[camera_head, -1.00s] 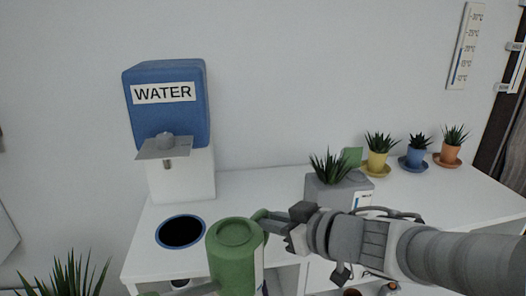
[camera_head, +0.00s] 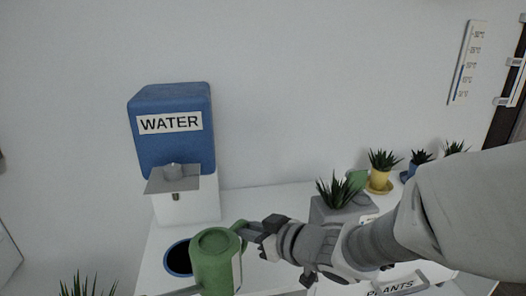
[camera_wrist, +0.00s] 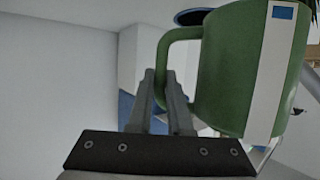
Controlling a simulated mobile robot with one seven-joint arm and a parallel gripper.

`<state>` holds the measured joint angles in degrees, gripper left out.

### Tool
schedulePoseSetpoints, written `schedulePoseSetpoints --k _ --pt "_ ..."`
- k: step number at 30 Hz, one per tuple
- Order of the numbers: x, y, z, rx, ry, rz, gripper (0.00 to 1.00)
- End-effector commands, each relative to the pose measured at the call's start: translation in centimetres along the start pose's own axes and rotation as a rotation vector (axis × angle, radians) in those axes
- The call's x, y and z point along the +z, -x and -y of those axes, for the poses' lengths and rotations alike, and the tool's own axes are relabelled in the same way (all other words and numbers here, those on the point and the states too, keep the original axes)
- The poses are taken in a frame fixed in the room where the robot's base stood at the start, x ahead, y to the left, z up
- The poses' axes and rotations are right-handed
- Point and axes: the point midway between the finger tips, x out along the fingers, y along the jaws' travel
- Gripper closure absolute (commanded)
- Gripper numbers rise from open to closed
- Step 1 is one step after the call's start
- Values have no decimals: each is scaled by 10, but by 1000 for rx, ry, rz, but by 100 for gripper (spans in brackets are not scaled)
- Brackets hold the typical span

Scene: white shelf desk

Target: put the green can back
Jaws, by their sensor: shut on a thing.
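The green can (camera_head: 214,262) is a watering can with a round lid, a side handle and a spout toward the lower left in the head view. My gripper (camera_head: 246,232) is shut on the can's handle, to the right of its body. The can is upright or nearly so and hides part of the round dark opening with a blue rim (camera_head: 177,262) in the desk. In the wrist view the can (camera_wrist: 222,85) fills the right side, with my gripper's fingers (camera_wrist: 164,85) at its handle.
A blue and white water dispenser (camera_head: 172,145) stands at the back left of the white desk (camera_head: 262,205). A grey planter (camera_head: 340,208) and small potted plants, one in a yellow pot (camera_head: 379,181), stand to the right. A plant (camera_head: 78,287) shows at the lower left.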

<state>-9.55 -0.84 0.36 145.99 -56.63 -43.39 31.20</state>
Motion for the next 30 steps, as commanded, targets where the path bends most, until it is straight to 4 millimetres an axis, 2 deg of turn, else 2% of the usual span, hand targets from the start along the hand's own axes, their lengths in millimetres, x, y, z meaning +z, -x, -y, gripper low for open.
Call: schedulePoseSetpoints --k 1,8,9,12,18,21,29,30 --pt "-7 0 0 -2 -5 4 100" --pt "-8 -10 -1 15 0 10 100" --pt "-11 -25 -1 11 5 5 100" --pt "-17 -51 -1 12 8 3 100" --pt "-36 -96 -2 15 7 2 100" --pt "-41 -108 -3 15 5 4 100" --pt "-48 -126 -3 15 5 4 100" --pt "-36 -128 -3 15 3 7 100"
